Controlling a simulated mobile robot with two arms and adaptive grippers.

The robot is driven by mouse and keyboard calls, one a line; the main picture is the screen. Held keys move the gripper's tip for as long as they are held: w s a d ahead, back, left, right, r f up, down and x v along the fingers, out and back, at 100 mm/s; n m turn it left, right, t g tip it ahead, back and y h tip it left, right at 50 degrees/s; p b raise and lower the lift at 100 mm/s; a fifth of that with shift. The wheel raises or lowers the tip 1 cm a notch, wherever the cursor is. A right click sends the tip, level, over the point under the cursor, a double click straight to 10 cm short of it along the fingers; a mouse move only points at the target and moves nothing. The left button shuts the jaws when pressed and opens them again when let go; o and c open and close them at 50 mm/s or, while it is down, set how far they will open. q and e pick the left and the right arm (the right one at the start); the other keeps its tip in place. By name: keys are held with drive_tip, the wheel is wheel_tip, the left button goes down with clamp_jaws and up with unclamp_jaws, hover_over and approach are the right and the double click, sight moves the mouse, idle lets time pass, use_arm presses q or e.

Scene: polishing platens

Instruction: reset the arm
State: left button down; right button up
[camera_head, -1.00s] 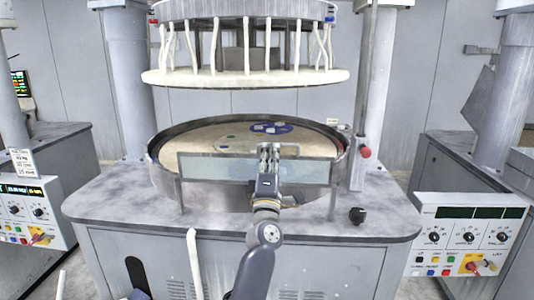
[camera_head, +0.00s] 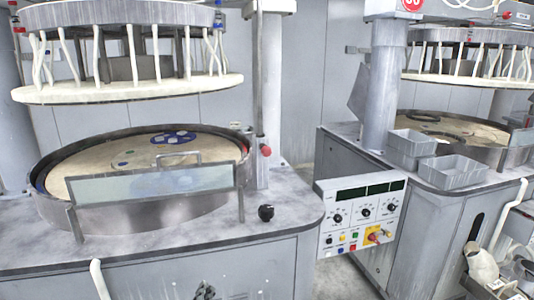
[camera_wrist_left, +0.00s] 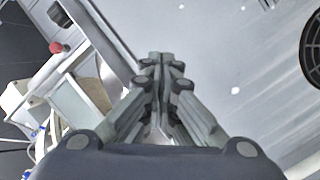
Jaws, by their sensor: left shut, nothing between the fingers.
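My left gripper (camera_head: 204,291) shows only as a small dark shape at the bottom edge of the head view, low in front of the machine cabinet. In the left wrist view its fingers (camera_wrist_left: 157,62) are together, with nothing between them. The rest of the left arm is out of the head view. My right gripper is not in view.
A polishing machine with a round platen (camera_head: 95,160) and clear guard (camera_head: 150,184) stands at the left. A control panel (camera_head: 362,212) juts out in the middle. Two grey bins (camera_head: 410,143) (camera_head: 453,170) sit on the right machine's top.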

use_arm(q)
drive_tip(key=s+f+m+g, duration=0.3)
drive_tip(key=s+f+g, duration=0.1)
drive_tip(key=s+f, duration=0.95)
drive_tip(key=s+f+m+g, duration=0.3)
drive_tip(key=s+f, duration=0.8)
drive_tip(key=f, duration=0.5)
drive_tip(key=s+a+f+m+g, duration=0.1)
drive_tip(key=s+f, duration=0.3)
drive_tip(key=s, duration=0.8)
drive_tip(key=s+a+f+m+g, duration=0.2)
drive_tip(key=s+f+m+g, duration=0.1)
drive_tip(key=s, duration=1)
drive_tip(key=s+a+f+m+g, duration=0.1)
drive_tip(key=s+f+g, duration=0.3)
drive_tip(key=s, duration=0.9)
wheel_tip(320, 180, down, 3)
drive_tip(key=shift+a+f+m, duration=0.2)
drive_tip(key=shift+a+m, duration=0.2)
drive_tip(key=shift+m, duration=0.1)
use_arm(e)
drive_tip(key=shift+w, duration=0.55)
